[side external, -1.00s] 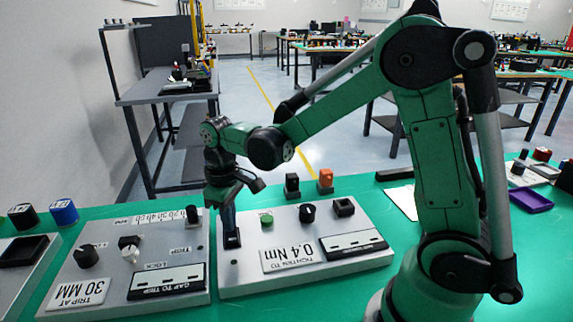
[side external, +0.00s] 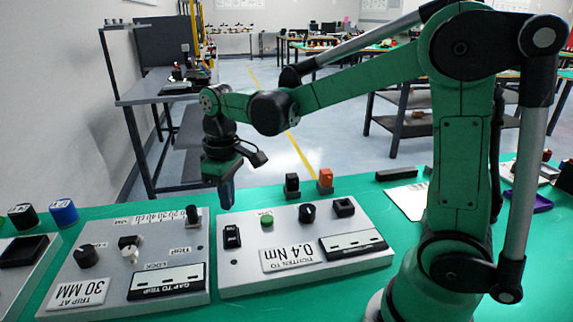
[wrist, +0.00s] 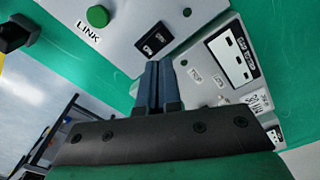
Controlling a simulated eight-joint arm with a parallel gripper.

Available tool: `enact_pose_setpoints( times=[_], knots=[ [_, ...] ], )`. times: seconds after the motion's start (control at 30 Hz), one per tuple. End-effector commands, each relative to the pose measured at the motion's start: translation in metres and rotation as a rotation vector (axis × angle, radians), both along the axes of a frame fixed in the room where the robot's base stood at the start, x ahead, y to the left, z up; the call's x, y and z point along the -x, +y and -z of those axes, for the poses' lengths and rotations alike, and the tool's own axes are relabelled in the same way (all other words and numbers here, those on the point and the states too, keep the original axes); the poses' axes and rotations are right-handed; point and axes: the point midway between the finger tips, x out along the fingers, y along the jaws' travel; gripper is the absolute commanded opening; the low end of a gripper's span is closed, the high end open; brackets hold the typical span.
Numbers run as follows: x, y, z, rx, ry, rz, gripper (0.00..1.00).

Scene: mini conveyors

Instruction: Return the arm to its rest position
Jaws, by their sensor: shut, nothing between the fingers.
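My gripper (side external: 227,192) hangs pointing down above the far edge of the two grey control panels, clear of both. In the wrist view its two blue-grey fingers (wrist: 158,82) lie together, shut with nothing between them. A black rocker switch (side external: 232,236) sits on the right-hand panel (side external: 240,275) just below the gripper, and it also shows in the wrist view (wrist: 155,38) beyond the fingertips. My arm reaches left from its base at the right over the green table.
The left panel (side external: 100,265) carries a black knob (side external: 86,256). The right panel carries a green button (side external: 267,220) and a black knob (side external: 307,212). Black (side external: 292,184) and orange (side external: 326,180) pieces stand behind it. A purple tray (side external: 530,200) is at the right.

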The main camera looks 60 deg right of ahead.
Motion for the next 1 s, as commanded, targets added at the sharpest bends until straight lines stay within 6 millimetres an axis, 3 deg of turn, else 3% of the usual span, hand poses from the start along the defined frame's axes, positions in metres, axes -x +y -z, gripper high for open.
enact_pose_setpoints(
  times=[0.3,0.63,0.73,0.83,1.0],
  knots=[
    [0.044,0.001,-0.025,-0.023,-0.312,0.128,0.00],
    [0.072,0.002,-0.022,-0.075,-0.564,0.230,0.00],
    [0.073,-0.001,-0.024,-0.077,-0.585,0.251,0.28],
    [0.070,-0.018,-0.042,-0.058,-0.585,0.316,0.57],
    [0.077,-0.075,-0.102,0.006,-0.564,0.529,1.00]
  ],
)
